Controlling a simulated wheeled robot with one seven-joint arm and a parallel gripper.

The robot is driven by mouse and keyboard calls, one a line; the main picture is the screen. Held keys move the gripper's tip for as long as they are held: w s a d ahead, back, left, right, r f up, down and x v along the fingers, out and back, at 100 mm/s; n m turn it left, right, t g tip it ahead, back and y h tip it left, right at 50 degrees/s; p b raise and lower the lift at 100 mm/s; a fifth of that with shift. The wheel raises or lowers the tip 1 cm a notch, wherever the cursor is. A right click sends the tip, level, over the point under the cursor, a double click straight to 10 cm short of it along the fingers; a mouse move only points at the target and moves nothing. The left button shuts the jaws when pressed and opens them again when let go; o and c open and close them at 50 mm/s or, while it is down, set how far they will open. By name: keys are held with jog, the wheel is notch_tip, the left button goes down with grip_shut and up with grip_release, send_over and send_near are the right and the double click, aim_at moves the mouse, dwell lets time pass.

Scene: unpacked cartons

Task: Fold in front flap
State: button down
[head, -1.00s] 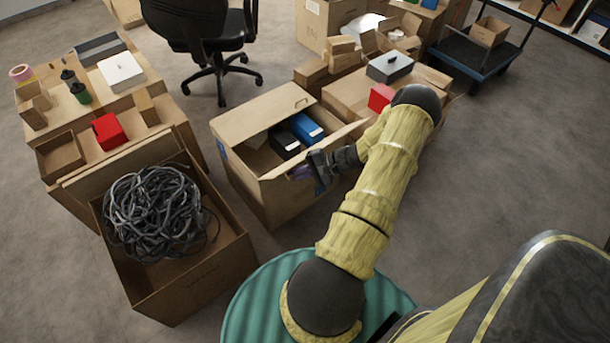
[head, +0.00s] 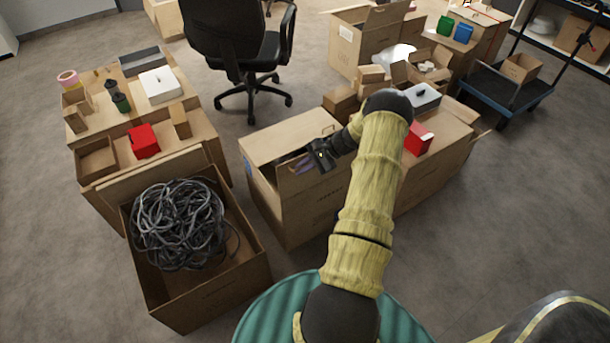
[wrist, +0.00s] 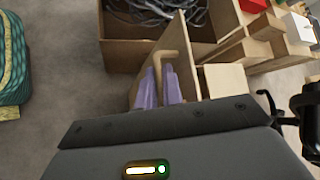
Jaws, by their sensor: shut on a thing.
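The middle carton (head: 292,212) stands on the floor in the head view. Its far flap (head: 285,141) shows as a flat panel with a handle slot. Its front flap (head: 290,183) is raised at the near side and hides the inside. My gripper (head: 303,162) is at the upper edge of this flap, with purple fingers. In the wrist view my gripper (wrist: 160,88) is shut on the front flap (wrist: 171,57), seen nearly edge-on between the fingers. How far the flap leans inward is hard to tell.
An open carton of tangled cables (head: 182,225) stands close on the left. A carton bearing a red box (head: 418,138) stands close on the right. An office chair (head: 240,55) is behind. Grey floor is free at right.

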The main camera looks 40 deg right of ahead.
jog(key=shift+w+d, duration=0.1)
jog(key=shift+w, duration=0.35)
jog(key=c, duration=1.8)
grip_release()
jog(key=shift+r, duration=0.1)
jog(key=p+v, duration=0.1)
jog(key=v, duration=1.6)
jog(key=shift+s+d, duration=0.1)
